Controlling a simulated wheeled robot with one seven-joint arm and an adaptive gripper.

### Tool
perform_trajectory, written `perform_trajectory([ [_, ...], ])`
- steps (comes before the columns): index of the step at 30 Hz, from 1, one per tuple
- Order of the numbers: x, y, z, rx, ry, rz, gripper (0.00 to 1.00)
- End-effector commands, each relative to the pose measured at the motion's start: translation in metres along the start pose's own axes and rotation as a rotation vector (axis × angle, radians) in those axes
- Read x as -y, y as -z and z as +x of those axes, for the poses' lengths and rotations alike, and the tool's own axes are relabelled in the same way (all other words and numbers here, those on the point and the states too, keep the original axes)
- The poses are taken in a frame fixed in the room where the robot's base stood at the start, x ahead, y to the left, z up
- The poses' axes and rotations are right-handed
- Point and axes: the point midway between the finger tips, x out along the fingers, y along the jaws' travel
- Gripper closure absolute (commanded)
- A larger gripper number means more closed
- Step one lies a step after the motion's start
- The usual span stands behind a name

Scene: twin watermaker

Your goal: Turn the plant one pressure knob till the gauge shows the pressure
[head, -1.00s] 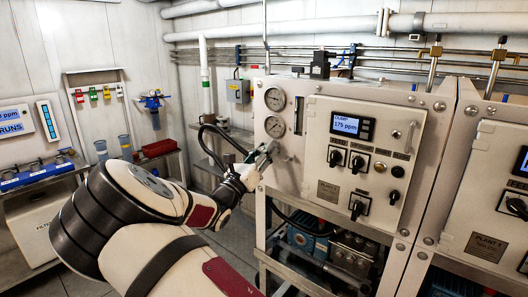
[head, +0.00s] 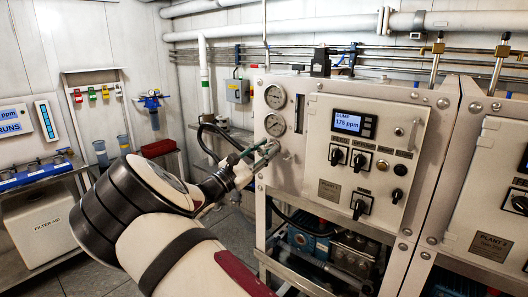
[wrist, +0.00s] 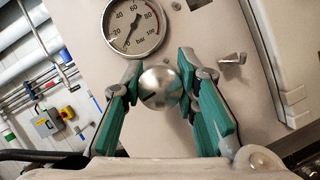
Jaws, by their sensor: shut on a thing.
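The pressure knob (wrist: 160,88) is a shiny, round metal knob on the pale panel of plant one. My gripper (wrist: 163,90) has its green-padded fingers on either side of the knob, shut on it. In the head view my gripper (head: 262,152) is at the panel's left edge, below two stacked gauges, and mostly covers the knob. The lower gauge (head: 275,124) is just above it. In the wrist view the bar gauge (wrist: 134,28) has a white dial with a red arc, and its needle points down-left, seemingly near the low end.
Right of the gauges are a display (head: 352,123) reading 175 ppm and several black switches. A small metal fitting (wrist: 233,57) sticks out right of the knob in the wrist view. A black hose (head: 207,140) curves behind my arm. Pumps and pipework sit below the panel.

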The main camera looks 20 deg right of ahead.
Motion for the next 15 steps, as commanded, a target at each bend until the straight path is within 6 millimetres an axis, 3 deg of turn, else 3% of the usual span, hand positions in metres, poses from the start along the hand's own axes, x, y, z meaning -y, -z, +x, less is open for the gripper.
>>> perform_trajectory([
  [15,0.0013,0.0012,0.0,0.0,0.19,0.456,1.0],
])
